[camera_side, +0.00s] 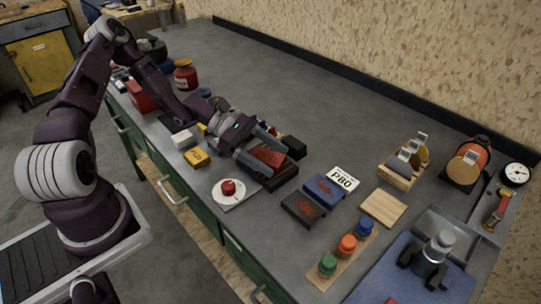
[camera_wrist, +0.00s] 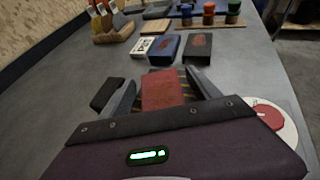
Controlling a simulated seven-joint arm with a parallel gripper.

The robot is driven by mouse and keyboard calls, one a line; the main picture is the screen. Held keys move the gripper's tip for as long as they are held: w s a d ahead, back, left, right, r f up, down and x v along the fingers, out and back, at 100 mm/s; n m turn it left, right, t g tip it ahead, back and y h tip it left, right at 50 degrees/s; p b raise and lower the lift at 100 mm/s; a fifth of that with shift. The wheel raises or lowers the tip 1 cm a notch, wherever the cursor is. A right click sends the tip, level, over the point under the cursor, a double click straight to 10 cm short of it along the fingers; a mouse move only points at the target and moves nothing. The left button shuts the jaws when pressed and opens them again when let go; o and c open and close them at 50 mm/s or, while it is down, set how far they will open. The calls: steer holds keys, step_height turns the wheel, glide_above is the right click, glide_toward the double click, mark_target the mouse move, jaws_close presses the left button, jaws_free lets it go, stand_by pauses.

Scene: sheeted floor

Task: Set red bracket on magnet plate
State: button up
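The red bracket (camera_side: 268,154) looks like a flat red block. It lies on or just over a dark plate with thin yellowish stripes, which looks like the magnet plate (camera_side: 279,178). In the wrist view the red bracket (camera_wrist: 163,92) sits between my fingers, and the striped edge of the magnet plate (camera_wrist: 186,80) shows beside it. My gripper (camera_side: 276,160) is low over the plate, with a finger on each side of the bracket. In the wrist view my gripper (camera_wrist: 163,80) looks open, with narrow gaps beside the bracket. The bracket's underside is hidden.
A white disc with a red knob (camera_side: 229,188) lies close by. Beyond the plate are a dark box (camera_side: 303,208), a blue box (camera_side: 325,189) and a P80 block (camera_side: 343,179). A wooden rack with coloured jars (camera_side: 345,250) stands near the front edge. A small black block (camera_side: 294,146) sits behind my fingers.

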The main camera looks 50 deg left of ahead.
steer(key=v, duration=1.1)
steer(key=shift+a+r, duration=0.15)
steer(key=shift+a, duration=0.1)
steer(key=s+d+r+m+g+y, duration=0.5)
steer(key=s+d+r+m+y, duration=0.25)
steer(key=d+r+m, duration=0.35)
steer(key=s+r+m+t+y, duration=0.2)
steer(key=s+r+m, duration=0.2)
steer(key=s, duration=0.3)
steer(key=s+d+r+m+t+y, duration=0.1)
steer(key=s+r+m+t+y, duration=0.2)
steer(key=s+r+m, duration=0.2)
steer(key=s+m, duration=0.2)
steer(key=shift+d+m, duration=0.25)
steer(key=shift+m, duration=0.05)
steer(key=shift+w+r, duration=0.1)
steer(key=shift+c, duration=0.2)
